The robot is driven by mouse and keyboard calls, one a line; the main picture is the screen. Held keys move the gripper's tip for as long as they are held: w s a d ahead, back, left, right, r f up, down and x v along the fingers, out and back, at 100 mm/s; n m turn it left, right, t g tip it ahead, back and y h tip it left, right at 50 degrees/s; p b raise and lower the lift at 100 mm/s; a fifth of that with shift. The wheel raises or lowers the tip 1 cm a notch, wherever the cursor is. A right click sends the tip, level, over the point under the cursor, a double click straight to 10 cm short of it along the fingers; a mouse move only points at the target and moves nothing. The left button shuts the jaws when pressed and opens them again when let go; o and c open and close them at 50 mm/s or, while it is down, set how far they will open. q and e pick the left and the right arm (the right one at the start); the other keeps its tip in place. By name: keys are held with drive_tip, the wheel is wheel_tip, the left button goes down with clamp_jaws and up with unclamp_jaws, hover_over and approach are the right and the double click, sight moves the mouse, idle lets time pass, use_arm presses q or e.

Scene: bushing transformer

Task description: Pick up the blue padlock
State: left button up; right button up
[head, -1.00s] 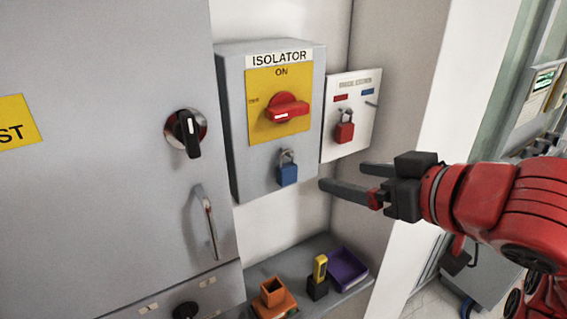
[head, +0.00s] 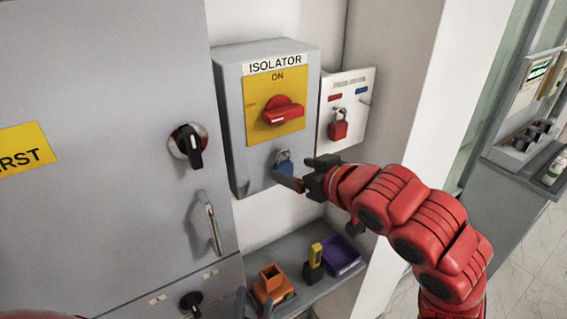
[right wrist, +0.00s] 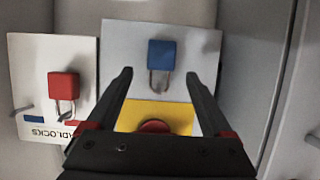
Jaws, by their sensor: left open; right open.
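The blue padlock (head: 285,166) hangs by its shackle on the lower front of the grey isolator box (head: 236,135). In the head view a finger of my right gripper (head: 291,168) partly covers its body. In the right wrist view, which shows the scene upside down, the blue padlock (right wrist: 161,54) lies ahead, between the lines of the two open fingers (right wrist: 159,76). The right gripper is empty; I cannot tell whether it touches the padlock. My left gripper (head: 253,303) is open at the bottom edge of the head view, mostly cut off.
A red padlock (head: 338,127) hangs on the white padlock board (head: 362,84) right of the box. A red isolator handle (head: 284,112) is above the blue padlock. Below, a shelf holds an orange holder (head: 271,283), a yellow-black item (head: 314,262) and a purple tray (head: 341,253).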

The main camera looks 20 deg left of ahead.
sight(286, 167)
drive_tip(key=shift+p+x, duration=0.5)
drive_tip(key=shift+x, duration=0.5)
drive_tip(key=shift+w+a+f, duration=0.25)
drive_tip(key=shift+a, duration=0.1)
clamp_jaws()
